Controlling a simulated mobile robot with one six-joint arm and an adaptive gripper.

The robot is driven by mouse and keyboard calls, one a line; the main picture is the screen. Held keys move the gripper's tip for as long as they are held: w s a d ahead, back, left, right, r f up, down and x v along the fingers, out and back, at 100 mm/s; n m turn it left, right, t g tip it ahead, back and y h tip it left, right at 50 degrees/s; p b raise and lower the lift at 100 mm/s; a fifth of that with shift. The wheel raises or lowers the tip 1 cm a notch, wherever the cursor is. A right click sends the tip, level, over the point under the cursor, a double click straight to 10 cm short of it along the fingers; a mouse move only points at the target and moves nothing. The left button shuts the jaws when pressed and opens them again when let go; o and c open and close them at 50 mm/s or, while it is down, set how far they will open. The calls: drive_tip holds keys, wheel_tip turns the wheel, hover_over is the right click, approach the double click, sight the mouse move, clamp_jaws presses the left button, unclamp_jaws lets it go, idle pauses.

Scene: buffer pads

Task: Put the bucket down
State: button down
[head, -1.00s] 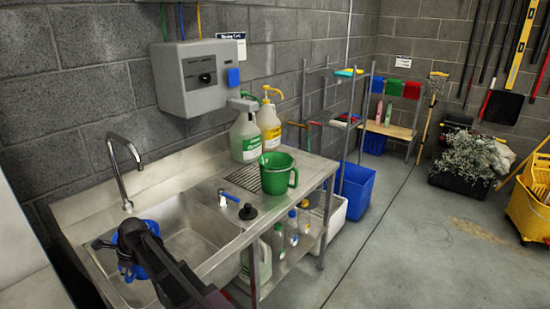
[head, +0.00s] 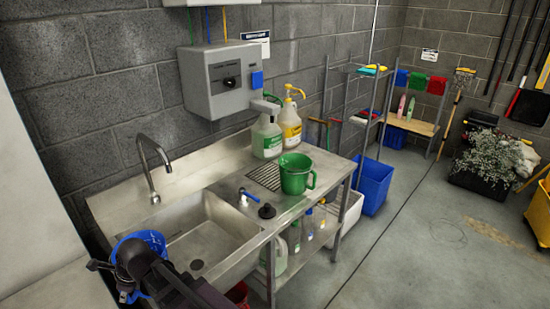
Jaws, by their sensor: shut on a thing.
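A blue bucket (head: 154,239) is held at the front left corner of the steel sink (head: 212,234). My gripper (head: 124,272) is shut on it. The dark gripper and wrist cover much of the bucket's front, so its base is hidden. I cannot tell whether the bucket touches the sink's edge or hangs in front of it.
A green jug (head: 296,176) stands on the drainboard beside a blue-handled tool and a black stopper (head: 267,211). A curved faucet (head: 150,165) rises at the sink's back. A red container (head: 238,294) sits low below. Open floor lies right.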

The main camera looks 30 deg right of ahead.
drive_tip(key=s, duration=0.2)
drive_tip(key=s+a, duration=0.1)
drive_tip(key=shift+s+a+r, duration=0.1)
drive_tip(key=shift+s+r, duration=0.2)
drive_tip(key=shift+r, duration=0.05)
